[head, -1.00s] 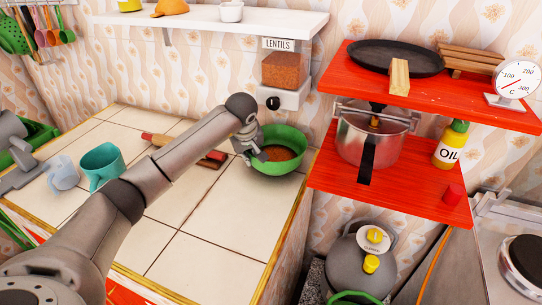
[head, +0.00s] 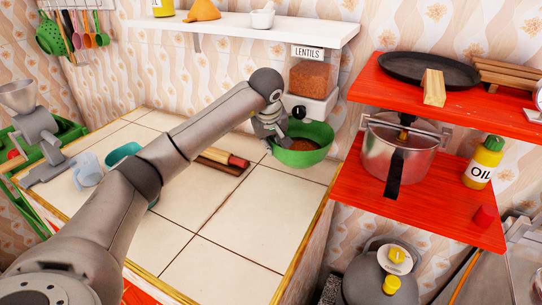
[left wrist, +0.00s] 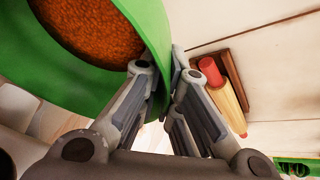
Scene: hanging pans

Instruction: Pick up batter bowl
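The batter bowl (head: 318,157) is green with orange-brown contents and is at the back right of the tiled counter, below the lentils dispenser. In the head view it appears slightly above the tiles. My left gripper (head: 274,143) is at the bowl's left rim. In the left wrist view the bowl (left wrist: 150,25) fills the upper left, and its wall passes between the two fingers of my left gripper (left wrist: 163,72), which are closed onto it. The inner bottom is hidden by the contents. My right gripper is not in view.
A rolling pin on a board (head: 222,165) lies left of the bowl. The lentils dispenser (head: 313,80) hangs behind it under a white shelf (head: 240,27). Red shelves (head: 440,215) with a pot (head: 398,150) stand close on the right. The front tiles are clear.

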